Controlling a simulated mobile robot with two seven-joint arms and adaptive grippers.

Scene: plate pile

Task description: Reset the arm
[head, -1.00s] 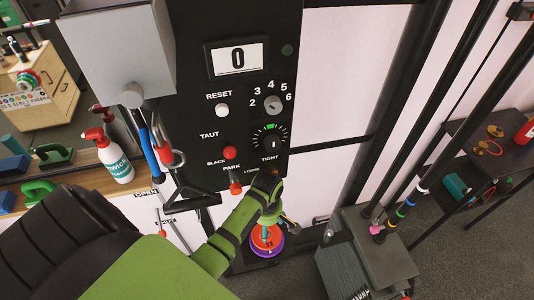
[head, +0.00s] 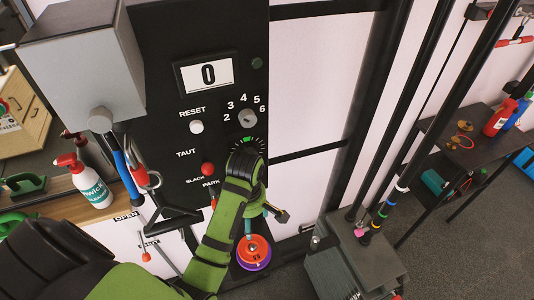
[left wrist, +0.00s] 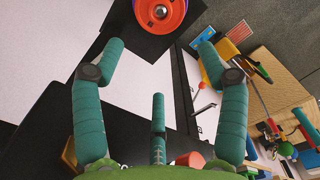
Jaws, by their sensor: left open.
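My left arm comes in from the lower left in the head view, with its green wrist bent in front of the panel's lower dial. My left gripper (head: 266,212) points down and away from the wrist, partly hidden by it. A red disc (head: 253,247) on a purple one lies beyond and below the gripper. The red disc also shows at the top of the left wrist view (left wrist: 160,10), apart from the fingers. My right gripper is out of view.
A grey box (head: 85,65) juts out at left. Dark posts and a grey block (head: 368,262) stand at right. A spray bottle (head: 90,180) stands on the left bench.

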